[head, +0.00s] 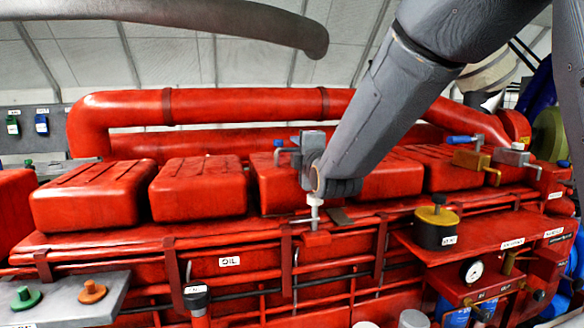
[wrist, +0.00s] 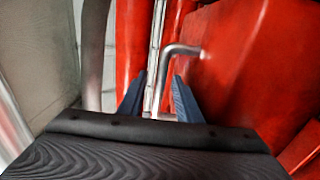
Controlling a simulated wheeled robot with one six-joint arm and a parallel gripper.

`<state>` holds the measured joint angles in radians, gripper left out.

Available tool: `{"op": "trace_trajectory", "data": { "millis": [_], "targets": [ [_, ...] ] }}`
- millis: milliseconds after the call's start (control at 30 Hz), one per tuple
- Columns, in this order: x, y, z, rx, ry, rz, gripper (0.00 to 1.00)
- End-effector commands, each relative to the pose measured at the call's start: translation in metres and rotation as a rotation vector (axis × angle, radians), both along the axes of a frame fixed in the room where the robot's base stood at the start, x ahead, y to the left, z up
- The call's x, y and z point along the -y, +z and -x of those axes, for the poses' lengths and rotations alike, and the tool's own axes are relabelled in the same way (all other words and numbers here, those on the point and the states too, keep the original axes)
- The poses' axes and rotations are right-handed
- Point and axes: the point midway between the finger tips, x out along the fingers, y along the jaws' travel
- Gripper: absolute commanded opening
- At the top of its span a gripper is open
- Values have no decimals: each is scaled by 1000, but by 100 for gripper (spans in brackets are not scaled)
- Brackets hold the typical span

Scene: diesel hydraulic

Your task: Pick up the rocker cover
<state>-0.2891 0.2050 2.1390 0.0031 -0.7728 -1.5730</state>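Several red ribbed box-shaped covers, which look like rocker covers, sit in a row on the engine. One (head: 92,195) is at left, another (head: 198,188) to its right, and a middle one (head: 276,184) is partly hidden by my arm's end. In the wrist view my gripper (wrist: 160,77) has its two blue-grey fingers apart. A bent silver pipe (wrist: 182,49) shows between and beyond them, with gaps on both sides. Red surfaces (wrist: 245,60) fill the right; I cannot tell which cover they belong to. In the head view the fingertips are not clearly distinguishable.
A thick red pipe (head: 235,104) runs behind the covers. A brass valve (head: 471,160) and a grey one (head: 513,156) stand at right. A black and yellow cylinder (head: 436,226) stands on the red shelf. A grey tray (head: 68,303) with green and orange knobs is at lower left.

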Motion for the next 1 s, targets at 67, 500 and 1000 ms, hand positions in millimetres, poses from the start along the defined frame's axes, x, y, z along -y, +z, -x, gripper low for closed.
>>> {"op": "trace_trajectory", "data": {
  "millis": [67,500,1000],
  "targets": [
    [-1,0,-4,-1,0,0,31],
    [-2,-1,-6,0,0,0,4],
    [-2,-1,-5,0,0,0,0]
  ]
}}
